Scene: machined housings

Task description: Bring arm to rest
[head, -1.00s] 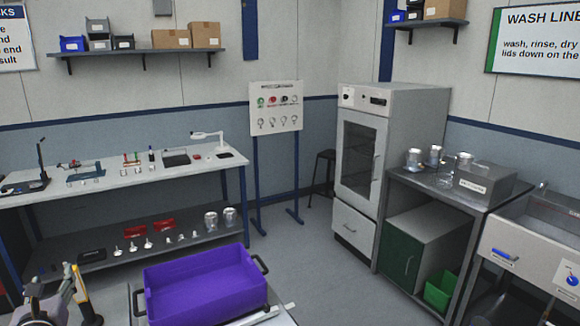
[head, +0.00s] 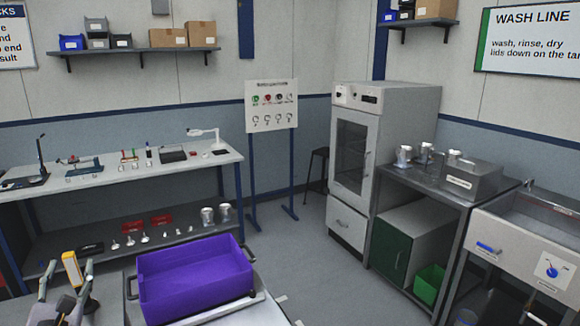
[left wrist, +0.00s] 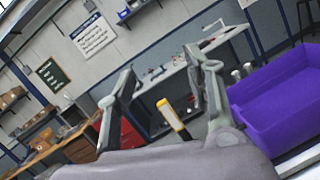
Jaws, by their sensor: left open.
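My left gripper (head: 66,284) is at the lower left corner of the head view, with its grey fingers pointing up and spread apart. It is open, and nothing is held between the fingers. In the left wrist view its two fingers (left wrist: 162,85) stand well apart, with a yellow and white upright object (left wrist: 173,118) showing behind the gap. That yellow object (head: 72,268) also shows near the gripper in the head view. A purple bin (head: 195,278) stands to the right of the gripper, apart from it. My right gripper is not in view.
A long workbench (head: 110,178) with a lower shelf of small metal parts stands at the back left. A grey cabinet oven (head: 352,160), a steel table with metal cans and a sink (head: 520,225) are on the right. The floor between (head: 300,250) is clear.

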